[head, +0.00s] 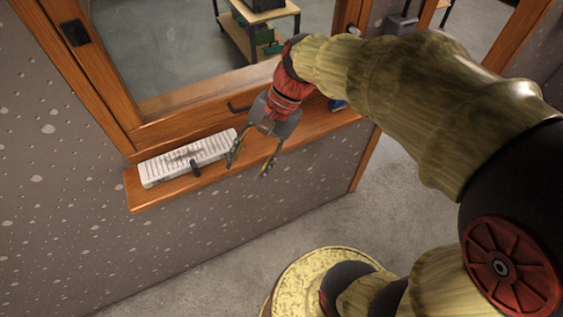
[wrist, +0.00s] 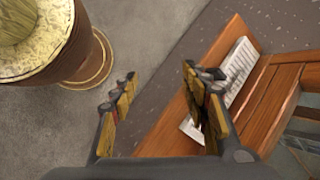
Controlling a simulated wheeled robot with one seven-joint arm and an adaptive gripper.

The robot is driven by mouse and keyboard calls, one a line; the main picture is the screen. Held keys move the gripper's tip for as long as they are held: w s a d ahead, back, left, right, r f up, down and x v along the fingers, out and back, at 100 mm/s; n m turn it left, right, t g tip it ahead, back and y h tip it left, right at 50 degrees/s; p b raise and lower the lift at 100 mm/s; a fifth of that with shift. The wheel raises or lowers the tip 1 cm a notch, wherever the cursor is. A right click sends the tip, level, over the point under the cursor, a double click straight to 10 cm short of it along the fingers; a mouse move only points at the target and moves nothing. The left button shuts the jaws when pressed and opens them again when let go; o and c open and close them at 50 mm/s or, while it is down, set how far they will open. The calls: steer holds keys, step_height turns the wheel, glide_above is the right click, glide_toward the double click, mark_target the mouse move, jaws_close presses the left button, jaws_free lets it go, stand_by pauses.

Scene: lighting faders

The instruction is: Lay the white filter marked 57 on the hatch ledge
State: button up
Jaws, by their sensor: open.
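A long white slatted block (head: 175,163) lies on the left part of the wooden hatch ledge (head: 300,137). A small dark peg-like piece (head: 195,168) shows at its front side. No number 57 can be read, so I cannot tell whether this block is the filter. My gripper (head: 247,170) is open, with nothing between its fingers. It hangs at the ledge's front edge, just right of the block. In the wrist view the open fingers (wrist: 160,82) show over the floor and ledge, and the right finger covers part of the white block (wrist: 238,68).
The hatch's wooden frame and dark handle (head: 238,108) rise behind the ledge. A shelf cart (head: 255,35) stands beyond the opening.

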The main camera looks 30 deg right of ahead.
steer(key=s+d+r+n+t+h, duration=0.4)
steer(key=s+n, duration=0.3)
steer(key=n, duration=0.2)
steer(key=shift+s+d+t+h, duration=0.15)
steer(key=shift+d+t+h, duration=0.5)
steer(key=shift+h, duration=0.25)
step_height(320, 180, down, 2)
steer(key=shift+b, duration=1.1)
